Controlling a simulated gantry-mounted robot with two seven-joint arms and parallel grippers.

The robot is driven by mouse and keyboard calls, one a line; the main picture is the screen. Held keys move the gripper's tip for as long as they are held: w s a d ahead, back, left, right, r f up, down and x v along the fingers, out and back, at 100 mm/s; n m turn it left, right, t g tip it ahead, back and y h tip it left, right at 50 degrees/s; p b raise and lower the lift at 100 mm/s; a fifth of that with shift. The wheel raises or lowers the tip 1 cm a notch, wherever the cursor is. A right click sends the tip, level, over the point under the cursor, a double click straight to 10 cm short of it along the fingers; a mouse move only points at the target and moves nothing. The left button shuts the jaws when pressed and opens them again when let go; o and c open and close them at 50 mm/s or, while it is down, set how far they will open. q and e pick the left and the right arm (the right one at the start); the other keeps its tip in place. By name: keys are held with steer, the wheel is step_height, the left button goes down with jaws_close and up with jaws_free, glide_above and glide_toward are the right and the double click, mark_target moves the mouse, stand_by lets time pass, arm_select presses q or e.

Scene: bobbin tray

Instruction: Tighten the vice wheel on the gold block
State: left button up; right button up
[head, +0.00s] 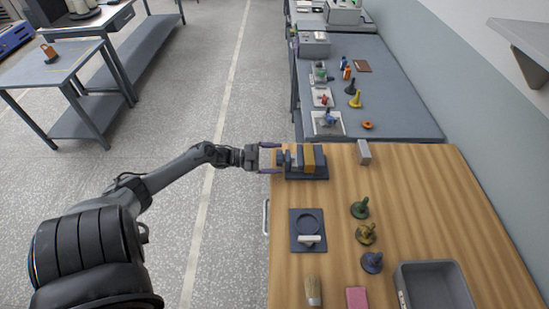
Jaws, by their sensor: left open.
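The vice (321,171) stands at the far left corner of the wooden table, on a dark base. The gold block (309,158) sits upright in it, between dark jaw parts. The vice wheel is small and dark at the left end of the vice, partly hidden by my gripper and hard to make out. My left gripper (275,158) is open, reaching in from the left at the wheel's end of the vice, with its fingers apart. I cannot tell whether the fingers touch the wheel. My right gripper is not in view.
A grey block (364,152) stands right of the vice. Nearer are a dark plate (299,243) with a round recess, several knobbed pieces (366,234), a brush (313,290), a pink block (357,298) and a grey bin (401,273). The table between vice and plate is clear.

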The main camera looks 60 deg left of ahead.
arm_select(q)
steer(key=v, duration=1)
steer(key=shift+s+a, duration=0.15)
steer(key=shift+s, duration=0.15)
steer(key=shift+f, duration=0.1)
